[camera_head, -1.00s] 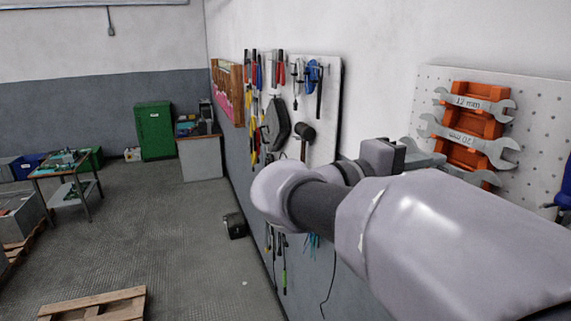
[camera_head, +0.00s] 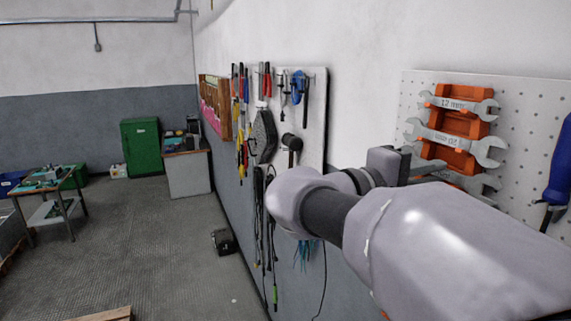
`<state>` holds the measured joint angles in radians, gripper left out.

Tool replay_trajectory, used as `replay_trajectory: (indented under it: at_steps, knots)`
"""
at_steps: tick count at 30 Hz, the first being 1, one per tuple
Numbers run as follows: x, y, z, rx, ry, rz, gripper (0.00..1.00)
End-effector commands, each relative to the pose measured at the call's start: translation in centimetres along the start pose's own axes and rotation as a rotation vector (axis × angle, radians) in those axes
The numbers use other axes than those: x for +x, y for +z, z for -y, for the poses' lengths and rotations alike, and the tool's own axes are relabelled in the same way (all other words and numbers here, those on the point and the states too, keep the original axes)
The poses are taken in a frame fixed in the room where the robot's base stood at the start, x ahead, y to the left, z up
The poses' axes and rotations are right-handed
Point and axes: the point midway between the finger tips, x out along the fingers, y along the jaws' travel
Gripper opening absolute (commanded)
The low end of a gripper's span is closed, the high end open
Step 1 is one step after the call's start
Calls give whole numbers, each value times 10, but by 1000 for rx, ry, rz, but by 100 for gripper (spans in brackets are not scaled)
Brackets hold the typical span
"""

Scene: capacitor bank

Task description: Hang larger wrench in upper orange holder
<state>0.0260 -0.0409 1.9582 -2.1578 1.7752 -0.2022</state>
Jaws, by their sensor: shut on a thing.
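An orange holder (camera_head: 453,153) is mounted on the white pegboard at the right. A grey wrench marked 12 mm (camera_head: 458,104) lies across its top. A larger grey wrench (camera_head: 455,141), its marking hard to read, lies across it just below. Another grey wrench end (camera_head: 484,185) shows lower down, mostly hidden behind my arm. My gripper (camera_head: 428,166) is at the lower left of the holder, side-on to the camera. It is shut on a grey wrench, apparently the lowest one; the grip itself is largely hidden.
The pegboard (camera_head: 540,110) carries a blue-handled tool (camera_head: 559,170) at the right. A second tool board (camera_head: 315,115) hangs further along the wall. A green cabinet (camera_head: 141,147) and a workbench (camera_head: 188,172) stand at the back. The floor at left centre is clear.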

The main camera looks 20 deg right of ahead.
Motion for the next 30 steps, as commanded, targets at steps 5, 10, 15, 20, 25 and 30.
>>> replay_trajectory:
  at_steps: [5, 10, 15, 20, 25, 30]
  knots:
    - [0, 0, 0, 0, 0, 0, 0]
    - [0, 0, 0, 0, 0, 0, 40]
    - [0, 0, 0, 0, 0, 0, 42]
    - [-2, 0, 0, 0, 0, -1, 42]
    - [-32, -1, 2, 1, 0, -7, 42]
    - [-92, -2, 1, 1, -1, -9, 42]
